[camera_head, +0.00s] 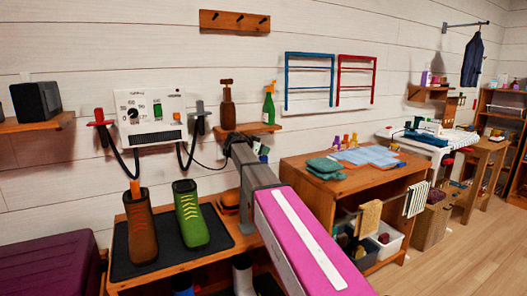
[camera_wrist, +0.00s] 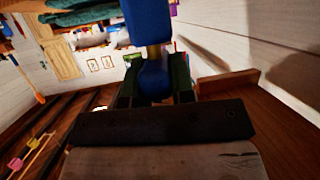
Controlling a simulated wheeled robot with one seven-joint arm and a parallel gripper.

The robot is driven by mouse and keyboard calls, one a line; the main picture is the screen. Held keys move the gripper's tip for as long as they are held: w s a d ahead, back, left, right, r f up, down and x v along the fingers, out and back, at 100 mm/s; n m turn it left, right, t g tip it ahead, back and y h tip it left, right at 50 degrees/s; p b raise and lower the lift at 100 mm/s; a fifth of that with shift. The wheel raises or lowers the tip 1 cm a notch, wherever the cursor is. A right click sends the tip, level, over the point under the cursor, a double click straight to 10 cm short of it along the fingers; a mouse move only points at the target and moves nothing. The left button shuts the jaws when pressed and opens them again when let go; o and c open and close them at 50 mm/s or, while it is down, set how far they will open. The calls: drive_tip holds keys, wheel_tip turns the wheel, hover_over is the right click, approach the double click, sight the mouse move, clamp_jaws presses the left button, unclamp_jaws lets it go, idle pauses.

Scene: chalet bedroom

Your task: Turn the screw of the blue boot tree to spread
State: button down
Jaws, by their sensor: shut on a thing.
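In the wrist view a blue block (camera_wrist: 148,20) hangs at the top centre, with a short tan shaft (camera_wrist: 154,50) below it. A rounded blue piece (camera_wrist: 153,80) continues from the shaft, between the dark fingers of my gripper (camera_wrist: 154,90). These look like parts of the blue boot tree, with the fingers shut on the rounded blue piece. I cannot tell how far the tree is spread. In the head view my arm covers most of my gripper (camera_head: 243,150), and I cannot make out the boot tree there.
A brown boot (camera_head: 141,230) and a green boot (camera_head: 190,213) stand on a black mat (camera_head: 165,257) on the wooden bench. A wooden cabinet (camera_head: 308,178) stands at right.

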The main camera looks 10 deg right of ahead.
drive_tip(key=shift+f, duration=0.1)
idle(0.3)
drive_tip(key=c, duration=1)
unclamp_jaws()
drive_tip(key=shift+o, duration=0.2)
drive_tip(key=s+a+r, duration=0.1)
drive_tip(key=s+a, duration=0.2)
drive_tip(key=a, duration=0.4)
drive_tip(key=s+a+r, duration=0.1)
drive_tip(key=s+a, duration=0.3)
drive_tip(key=a, duration=0.4)
